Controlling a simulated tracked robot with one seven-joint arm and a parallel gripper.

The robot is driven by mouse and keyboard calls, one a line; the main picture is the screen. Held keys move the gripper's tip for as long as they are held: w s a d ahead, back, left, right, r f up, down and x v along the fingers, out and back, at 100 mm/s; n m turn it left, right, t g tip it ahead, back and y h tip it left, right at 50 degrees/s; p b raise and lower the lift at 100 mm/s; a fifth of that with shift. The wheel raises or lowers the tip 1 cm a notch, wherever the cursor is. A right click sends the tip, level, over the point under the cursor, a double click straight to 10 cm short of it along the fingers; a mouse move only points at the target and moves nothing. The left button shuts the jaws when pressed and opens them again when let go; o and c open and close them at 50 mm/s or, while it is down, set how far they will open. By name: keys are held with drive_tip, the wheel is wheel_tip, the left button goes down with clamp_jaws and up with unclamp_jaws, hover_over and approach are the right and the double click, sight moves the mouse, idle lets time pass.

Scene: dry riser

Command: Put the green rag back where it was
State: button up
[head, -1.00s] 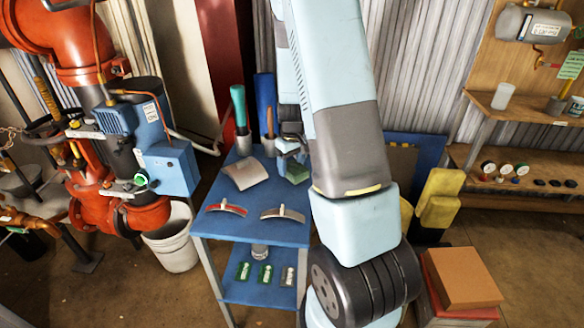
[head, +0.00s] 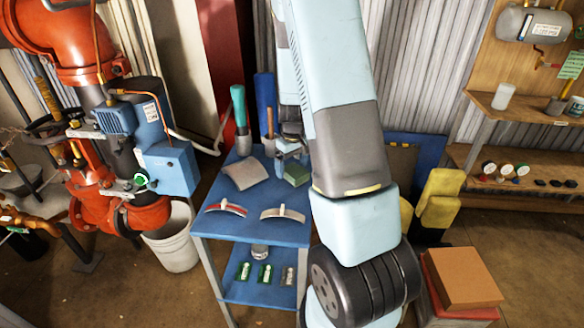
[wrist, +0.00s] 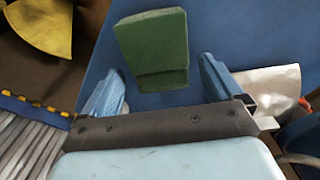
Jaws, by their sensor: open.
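The green rag (head: 297,173) is a folded dark-green block lying on the blue table top (head: 200,222), near its right side and partly behind my arm in the head view. In the wrist view the green rag (wrist: 153,48) lies ahead of my gripper, between the lines of the two fingers. My gripper (wrist: 160,95) is open and empty, with blue fingers apart. In the head view my gripper (head: 290,152) is above the table, just behind the rag, largely hidden by my arm.
A grey-white cloth (head: 244,173) lies left of the rag. A holder with a teal-handled tool (head: 240,108) stands at the back left. Yellow objects (head: 437,200) stand right of my arm.

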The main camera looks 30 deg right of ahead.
sight(292, 169)
wheel_tip(292, 169, up, 11)
drive_tip(key=s+a+r+m+t, duration=0.1)
drive_tip(key=s+a+r, duration=0.35)
drive_tip(key=r, duration=0.25)
drive_tip(key=s+a+r+t, duration=0.2)
drive_tip(key=s+a+r, duration=0.1)
drive_tip(key=s+r, duration=0.3)
drive_tip(key=s+a+r+t, duration=0.1)
drive_tip(key=s+a+r, duration=0.1)
drive_tip(key=s+r, duration=0.2)
drive_tip(key=s+a+r+m+t, duration=0.1)
drive_tip(key=s+a+r, duration=0.2)
drive_tip(key=s, duration=0.6)
drive_tip(key=shift+v, duration=0.95)
drive_tip(key=shift+d, duration=0.1)
